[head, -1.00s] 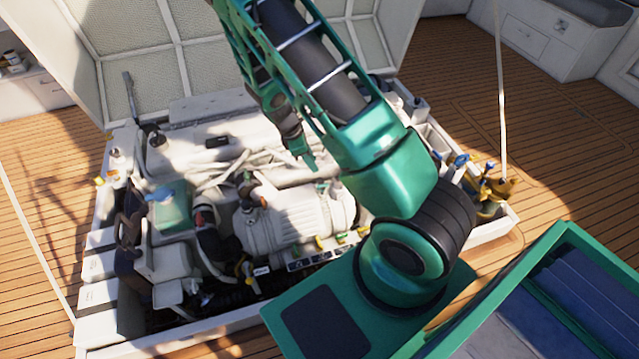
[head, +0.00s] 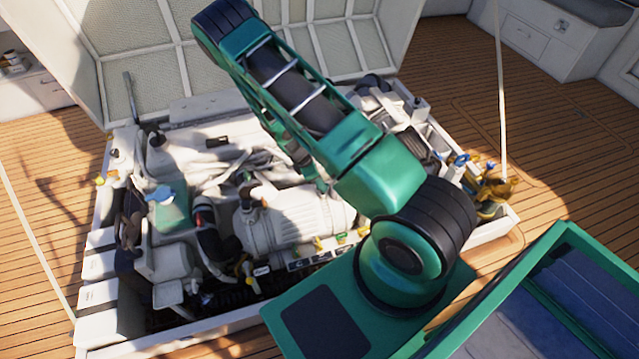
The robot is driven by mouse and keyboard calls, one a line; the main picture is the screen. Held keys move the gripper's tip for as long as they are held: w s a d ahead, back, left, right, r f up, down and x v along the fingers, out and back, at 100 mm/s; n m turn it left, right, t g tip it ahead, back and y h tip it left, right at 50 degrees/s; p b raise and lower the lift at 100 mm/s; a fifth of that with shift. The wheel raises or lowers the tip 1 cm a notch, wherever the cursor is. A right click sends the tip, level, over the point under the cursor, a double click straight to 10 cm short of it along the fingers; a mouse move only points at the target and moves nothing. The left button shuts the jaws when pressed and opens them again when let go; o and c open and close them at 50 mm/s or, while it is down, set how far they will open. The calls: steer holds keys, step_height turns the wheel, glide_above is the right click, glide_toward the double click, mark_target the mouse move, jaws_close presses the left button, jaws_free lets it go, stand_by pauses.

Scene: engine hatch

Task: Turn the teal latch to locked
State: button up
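I cannot make out the teal latch for certain in the head view; it may be hidden behind my arm or too small to tell. My teal arm crosses the upper middle of the picture, above the engine. My gripper (head: 321,186) is mostly hidden behind my arm's upper link. Only a small teal tip shows, just above the pale ribbed engine housing (head: 300,218). I cannot tell whether it touches anything or whether its fingers are apart.
The open engine bay has a white rim (head: 190,336). A teal tank (head: 172,214) with a light blue cap stands at its left. The raised hatch lid (head: 135,55) stands behind. Yellow and green taps line the engine's front. Wooden deck (head: 560,190) is clear at right.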

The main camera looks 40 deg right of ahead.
steer(key=shift+d+f, duration=0.15)
steer(key=shift+f, duration=0.2)
steer(key=shift+c, duration=0.3)
jaws_close()
steer(key=m, duration=0.2)
steer(key=m+g, duration=0.1)
steer(key=m, duration=0.1)
steer(key=m+g+y, duration=0.1)
steer(key=m, duration=0.1)
steer(key=shift+w+d, duration=0.2)
steer(key=shift+w, duration=0.05)
steer(key=m+y, duration=0.1)
steer(key=m, duration=0.2)
steer(key=m+g+y, duration=0.1)
steer(key=m, duration=0.1)
steer(key=shift+d+m, duration=0.2)
steer(key=shift+m, duration=0.2)
steer(key=m+y, duration=0.2)
steer(key=m, duration=0.4)
steer(key=shift+d, duration=0.15)
